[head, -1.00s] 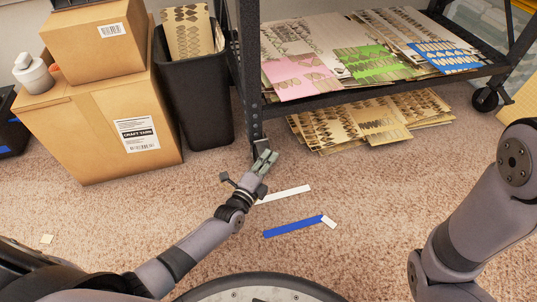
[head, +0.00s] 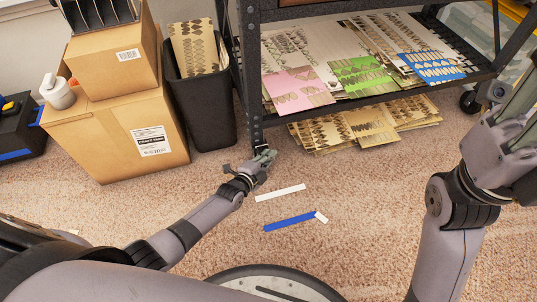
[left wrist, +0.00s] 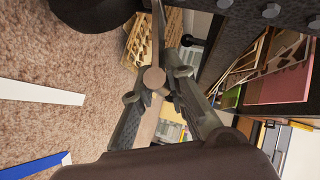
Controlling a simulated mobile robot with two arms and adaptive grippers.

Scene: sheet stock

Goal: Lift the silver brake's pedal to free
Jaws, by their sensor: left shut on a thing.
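My left gripper (head: 265,158) is low at the foot of the shelf's front left leg, just above the carpet. In the left wrist view its fingers (left wrist: 154,98) are closed in around a narrow tan-silver piece with a round end (left wrist: 154,77), which seems to be the brake's pedal. Whether the pedal is tilted up or down cannot be made out. In the head view the gripper hides the pedal and most of that caster. My right gripper (head: 516,97) is raised at the right edge, partly cut off, and its finger gap is unclear.
A black rack (head: 250,75) holds patterned sheets, with more sheets (head: 365,124) below. A black bin (head: 202,110) and cardboard boxes (head: 120,135) stand left of it.

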